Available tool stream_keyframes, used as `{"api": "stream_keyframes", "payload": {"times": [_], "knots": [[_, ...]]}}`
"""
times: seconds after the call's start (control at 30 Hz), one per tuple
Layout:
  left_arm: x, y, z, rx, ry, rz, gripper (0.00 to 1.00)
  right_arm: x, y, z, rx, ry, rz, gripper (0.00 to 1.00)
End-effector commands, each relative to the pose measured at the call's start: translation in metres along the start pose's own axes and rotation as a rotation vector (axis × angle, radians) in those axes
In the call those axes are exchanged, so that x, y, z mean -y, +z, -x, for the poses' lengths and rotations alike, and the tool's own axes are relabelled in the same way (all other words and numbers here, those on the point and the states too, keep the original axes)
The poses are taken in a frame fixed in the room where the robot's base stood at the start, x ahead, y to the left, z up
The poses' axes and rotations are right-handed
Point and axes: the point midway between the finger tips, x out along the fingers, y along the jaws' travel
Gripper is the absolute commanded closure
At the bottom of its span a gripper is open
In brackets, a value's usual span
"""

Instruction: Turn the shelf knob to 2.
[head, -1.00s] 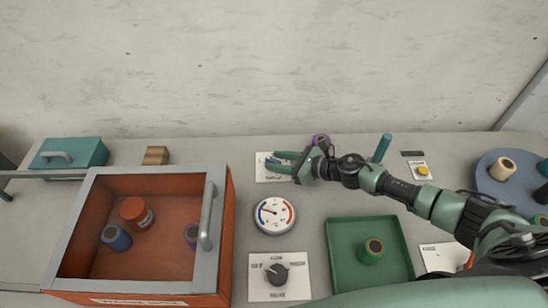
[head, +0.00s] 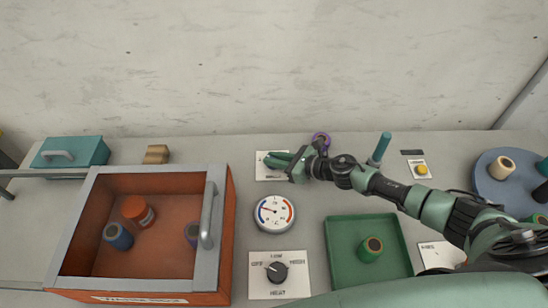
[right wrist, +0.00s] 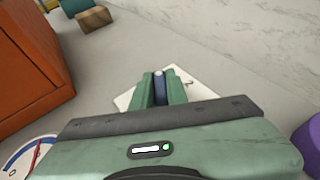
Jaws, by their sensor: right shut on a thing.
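The shelf knob (right wrist: 159,88) is a narrow dark-blue grip on a white plate (head: 263,174). The plate also shows under the fingers in the right wrist view (right wrist: 124,101), with a dark mark at its right, too small to read surely. My right gripper (head: 273,160) is over the plate from the right, its green fingers shut on the knob, one on each side, as the right wrist view (right wrist: 159,78) shows. In the head view the fingers hide the knob, so its setting cannot be read. My left gripper is not in view.
A round dial gauge (head: 274,214) and a black heat knob (head: 277,271) sit in front of the plate. An open orange drawer box (head: 225,250) stands left. A purple spool (head: 322,138) is close behind my right gripper. A green tray (head: 333,262) lies right.

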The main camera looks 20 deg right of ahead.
Motion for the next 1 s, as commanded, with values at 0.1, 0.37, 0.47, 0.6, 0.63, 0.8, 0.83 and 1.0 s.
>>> {"api": "stream_keyframes", "payload": {"times": [0.1, 0.37, 0.47, 0.6, 0.63, 0.8, 0.83, 1.0], "knots": [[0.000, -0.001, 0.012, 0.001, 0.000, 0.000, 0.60, -0.002, 0.004, 0.001, 0.000, -0.050, -0.022, 1.00], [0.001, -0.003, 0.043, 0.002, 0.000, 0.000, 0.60, -0.004, 0.006, 0.002, 0.000, -0.238, -0.104, 1.00], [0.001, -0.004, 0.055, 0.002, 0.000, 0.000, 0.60, -0.004, 0.006, 0.001, -0.001, -0.326, -0.141, 1.00], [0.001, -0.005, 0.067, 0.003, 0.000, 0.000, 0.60, -0.005, 0.005, 0.000, -0.001, -0.448, -0.193, 1.00], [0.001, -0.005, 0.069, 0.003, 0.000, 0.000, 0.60, -0.005, 0.004, 0.000, -0.001, -0.475, -0.204, 1.00], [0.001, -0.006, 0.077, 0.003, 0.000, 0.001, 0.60, -0.005, 0.003, -0.001, -0.001, -0.616, -0.261, 1.00], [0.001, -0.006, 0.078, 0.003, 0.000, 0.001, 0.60, -0.005, 0.003, -0.001, 0.000, -0.640, -0.271, 1.00], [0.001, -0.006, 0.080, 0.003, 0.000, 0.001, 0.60, -0.005, 0.002, -0.002, 0.000, -0.757, -0.318, 1.00]]}}
